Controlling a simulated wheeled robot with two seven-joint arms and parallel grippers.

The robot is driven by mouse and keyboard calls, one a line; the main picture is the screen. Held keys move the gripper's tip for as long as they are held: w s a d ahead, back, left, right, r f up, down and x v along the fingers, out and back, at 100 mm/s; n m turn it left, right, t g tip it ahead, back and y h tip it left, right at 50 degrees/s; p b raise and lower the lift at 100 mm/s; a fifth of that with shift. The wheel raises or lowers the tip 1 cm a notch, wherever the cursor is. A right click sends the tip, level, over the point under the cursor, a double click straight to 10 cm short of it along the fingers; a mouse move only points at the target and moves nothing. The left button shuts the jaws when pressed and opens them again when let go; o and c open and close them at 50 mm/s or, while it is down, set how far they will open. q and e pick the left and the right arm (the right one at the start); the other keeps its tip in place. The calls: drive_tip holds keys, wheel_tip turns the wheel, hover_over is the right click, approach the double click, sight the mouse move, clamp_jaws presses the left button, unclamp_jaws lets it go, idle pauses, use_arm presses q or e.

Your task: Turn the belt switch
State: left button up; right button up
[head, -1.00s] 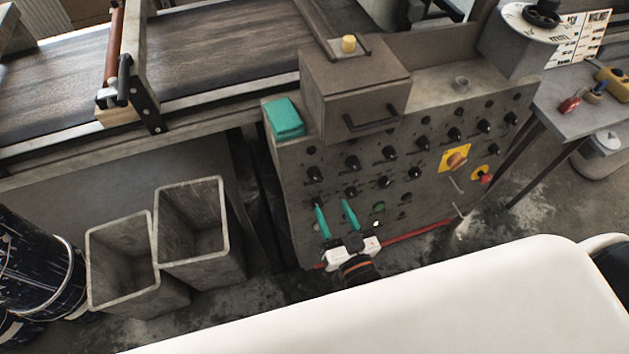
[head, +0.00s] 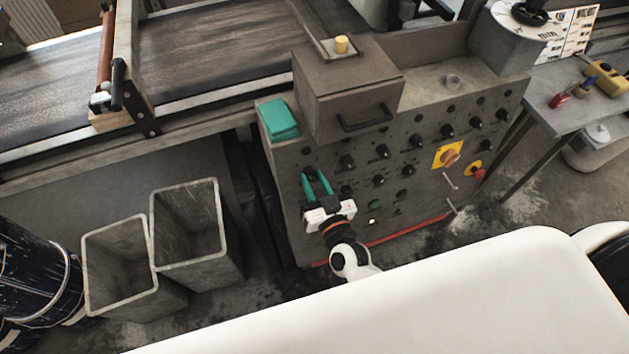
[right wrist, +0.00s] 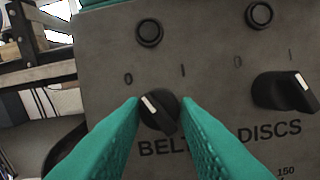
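The belt switch is a round black knob (right wrist: 159,112) with a white pointer mark, above the label BELT in the right wrist view. Its white mark points up and left, toward the 0; the I is at its upper right. My right gripper (head: 316,180) has teal fingers. In the right wrist view its open fingers (right wrist: 160,118) stand on the left and right of the knob. I cannot tell whether they touch it. In the head view the fingers hide the knob against the grey control panel (head: 290,215). My left gripper is not in view.
The discs switch (right wrist: 285,91) is right of the belt switch. Several other knobs, an orange-on-yellow switch (head: 448,155) and a red button (head: 477,173) are on the panel. A drawer box (head: 345,95) and teal block (head: 279,118) sit above. Two grey bins (head: 120,262) stand left.

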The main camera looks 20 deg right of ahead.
drive_tip(key=c, duration=0.4)
drive_tip(key=shift+c, duration=0.2)
drive_tip(key=m+h, duration=0.1)
drive_tip(key=m, duration=0.2)
drive_tip(key=m+p, duration=0.1)
drive_tip(key=m, duration=0.3)
drive_tip(key=shift+a+h+p, duration=0.2)
drive_tip(key=shift+h+p, duration=0.1)
drive_tip(key=shift+h, duration=0.1)
drive_tip(key=m, duration=0.3)
drive_tip(key=m+h+p, duration=0.1)
drive_tip(key=m, duration=0.2)
drive_tip(key=shift+m+g, duration=0.3)
drive_tip(key=shift+a, duration=0.1)
drive_tip(key=o, duration=1)
drive_tip(key=shift+c, duration=0.2)
